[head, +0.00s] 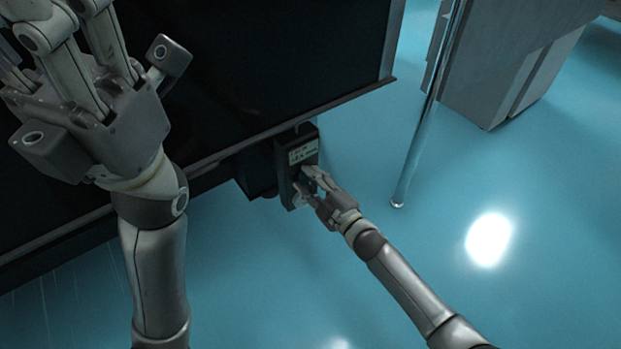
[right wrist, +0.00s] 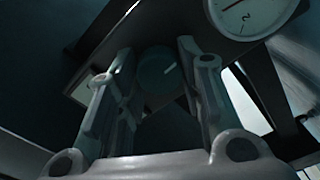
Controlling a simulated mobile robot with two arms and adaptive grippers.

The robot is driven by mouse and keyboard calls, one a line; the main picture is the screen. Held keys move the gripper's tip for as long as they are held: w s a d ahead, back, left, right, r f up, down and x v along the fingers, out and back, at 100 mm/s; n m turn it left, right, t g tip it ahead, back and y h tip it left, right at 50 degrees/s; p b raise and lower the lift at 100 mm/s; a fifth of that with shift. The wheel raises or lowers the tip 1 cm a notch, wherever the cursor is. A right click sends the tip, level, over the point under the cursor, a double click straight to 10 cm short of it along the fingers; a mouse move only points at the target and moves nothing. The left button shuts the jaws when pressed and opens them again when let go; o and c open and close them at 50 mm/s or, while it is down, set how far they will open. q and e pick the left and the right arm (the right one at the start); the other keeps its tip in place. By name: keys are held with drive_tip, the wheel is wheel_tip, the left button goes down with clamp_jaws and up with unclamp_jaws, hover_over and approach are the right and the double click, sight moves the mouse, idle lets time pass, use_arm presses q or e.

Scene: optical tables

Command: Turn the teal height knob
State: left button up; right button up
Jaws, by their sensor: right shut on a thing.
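The teal height knob (right wrist: 158,72) is a dark round knob with a pale pointer line, on a dark control box (head: 291,163) at the table's edge. In the right wrist view it sits between the two fingers of my right gripper (right wrist: 155,88), which is shut on it. In the head view my right gripper (head: 307,182) reaches the face of the box and hides the knob. My left gripper (head: 85,75) is large at the upper left, above the dark tabletop. Its fingertips are cut off or unclear, so its opening cannot be told.
A white dial with a red needle (right wrist: 250,10) is close to the knob. The dark optical table (head: 250,70) fills the upper left. A thin metal pole (head: 425,125) and a grey cabinet (head: 500,70) stand to the right. The blue floor around my right arm is clear.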

drive_tip(key=n, duration=0.5)
drive_tip(key=shift+s+f, duration=0.1)
drive_tip(key=shift+f, duration=0.05)
drive_tip(key=shift+n, duration=0.8)
drive_tip(key=o, duration=1)
drive_tip(key=shift+d, duration=0.1)
drive_tip(key=v, duration=1.2)
